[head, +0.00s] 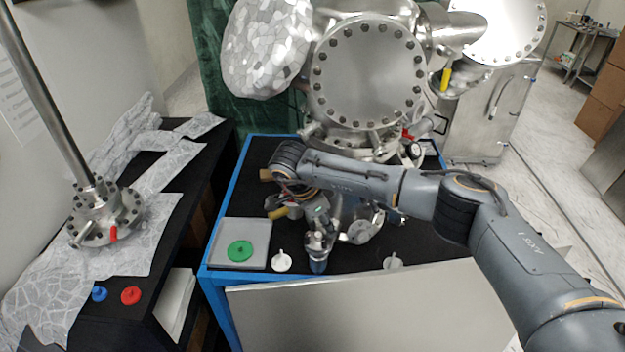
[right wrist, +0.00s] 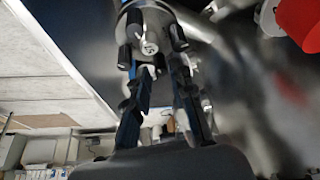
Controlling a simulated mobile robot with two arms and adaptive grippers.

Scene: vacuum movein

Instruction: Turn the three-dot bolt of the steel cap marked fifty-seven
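My right gripper (right wrist: 157,82) is open in the right wrist view, its two dark, blue-edged fingers pointing up the picture. A round steel cap (right wrist: 149,22) with several black bolts or knobs and a pale centre piece is just beyond and between the fingertips. I cannot tell whether a finger touches a bolt. In the head view my right arm reaches in from the right over the black-topped blue bench (head: 375,245). Its gripper (head: 316,225) is small there and hard to separate from the steel fittings. My left gripper is out of view.
A steel vacuum chamber (head: 370,75) stands behind my arm. A grey tray (head: 228,228) holds a green disc (head: 240,251); white discs (head: 281,262) lie near the bench front. On the left bench are a flanged steel post (head: 103,215), a blue disc (head: 99,294) and a red disc (head: 131,295).

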